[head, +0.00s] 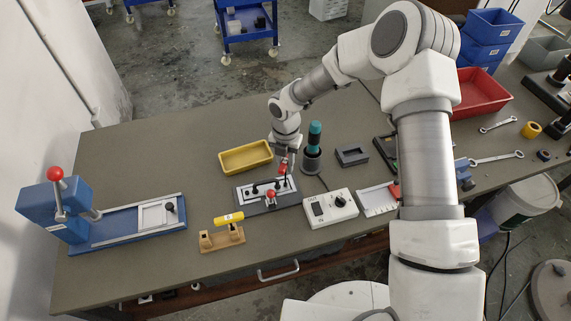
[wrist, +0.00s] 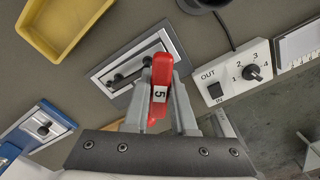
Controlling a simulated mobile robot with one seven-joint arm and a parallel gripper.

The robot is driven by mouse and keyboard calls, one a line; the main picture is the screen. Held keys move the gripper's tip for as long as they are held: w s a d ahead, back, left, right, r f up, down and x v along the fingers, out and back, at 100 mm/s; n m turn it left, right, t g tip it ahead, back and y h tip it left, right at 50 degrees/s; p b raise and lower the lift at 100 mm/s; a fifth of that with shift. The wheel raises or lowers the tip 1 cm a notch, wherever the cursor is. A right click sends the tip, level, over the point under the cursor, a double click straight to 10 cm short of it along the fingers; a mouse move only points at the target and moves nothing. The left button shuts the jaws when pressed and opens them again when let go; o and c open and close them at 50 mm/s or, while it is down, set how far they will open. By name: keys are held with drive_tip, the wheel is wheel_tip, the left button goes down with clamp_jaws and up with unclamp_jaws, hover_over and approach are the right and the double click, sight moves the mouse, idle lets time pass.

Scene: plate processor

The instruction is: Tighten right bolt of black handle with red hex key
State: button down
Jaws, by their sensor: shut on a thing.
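My gripper (wrist: 160,112) is shut on the red hex key (wrist: 161,75), which carries a white label reading 5. In the head view my gripper (head: 284,154) is above the back right part of a light plate on a dark base (head: 245,202), with the red hex key (head: 283,168) below it. The black handle (wrist: 127,78) lies across the plate in the wrist view. The hex key and fingers cover the handle's right end, so I cannot tell whether the key's tip touches the right bolt.
A yellow tray (head: 246,170) lies behind left, and a teal-handled tool (head: 315,132) stands in a dark holder to the right. A white control box (head: 330,208) is right of the plate. A wooden stand with a yellow piece (head: 228,219) is in front left.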

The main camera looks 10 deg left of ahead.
drive_tip(key=shift+f+m+b, duration=0.1)
drive_tip(key=shift+m+b, duration=0.95)
drive_tip(key=shift+m, duration=1.45)
drive_tip(key=shift+m+b, duration=0.55)
drive_tip(key=shift+m, duration=0.85)
drive_tip(key=shift+r, duration=0.2)
drive_tip(key=shift+r+p, duration=1.45)
drive_tip(key=shift+r, duration=0.5)
